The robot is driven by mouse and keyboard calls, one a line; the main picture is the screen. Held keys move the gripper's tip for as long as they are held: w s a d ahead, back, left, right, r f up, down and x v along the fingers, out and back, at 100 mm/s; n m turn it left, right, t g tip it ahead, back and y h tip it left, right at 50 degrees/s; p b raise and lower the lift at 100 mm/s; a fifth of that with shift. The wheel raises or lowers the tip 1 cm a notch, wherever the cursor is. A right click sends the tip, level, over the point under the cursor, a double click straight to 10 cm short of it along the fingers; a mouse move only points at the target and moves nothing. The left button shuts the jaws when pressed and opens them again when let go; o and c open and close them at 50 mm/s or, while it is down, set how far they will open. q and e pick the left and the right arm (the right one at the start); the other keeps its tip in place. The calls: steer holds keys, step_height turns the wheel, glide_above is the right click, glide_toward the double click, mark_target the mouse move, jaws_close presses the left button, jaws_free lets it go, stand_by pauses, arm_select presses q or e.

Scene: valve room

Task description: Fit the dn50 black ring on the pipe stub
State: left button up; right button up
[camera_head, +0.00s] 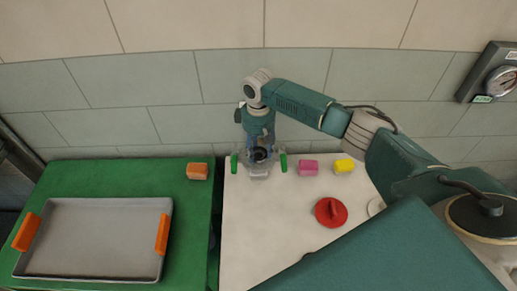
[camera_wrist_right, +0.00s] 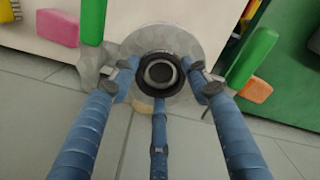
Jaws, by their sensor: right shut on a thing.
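My right gripper (camera_head: 259,148) reaches down at the back edge of the white table, between two green uprights. In the right wrist view its blue fingers (camera_wrist_right: 162,88) close around the black ring (camera_wrist_right: 146,90). The ring also shows small and dark in the head view (camera_head: 259,154). The round grey end of the pipe stub (camera_wrist_right: 160,73) appears inside the ring, with a pale grey flange (camera_wrist_right: 180,38) behind. I cannot tell how far the ring sits over the stub. My left gripper is out of view.
The white table (camera_head: 245,225) holds a pink block (camera_head: 308,168), a yellow block (camera_head: 344,166) and a red round part (camera_head: 330,212). The green table (camera_head: 190,240) at left has an orange block (camera_head: 197,171) and a grey tray (camera_head: 98,203) with orange handles. A gauge (camera_head: 500,82) hangs on the wall.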

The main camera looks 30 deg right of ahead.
stand_by(0.3)
steer(key=o, duration=1.4)
steer(key=shift+o, duration=0.2)
step_height(320, 180, up, 7)
steer(key=p, duration=0.7)
steer(key=shift+r+p, duration=0.1)
steer(key=shift+p, duration=0.2)
step_height(320, 180, up, 12)
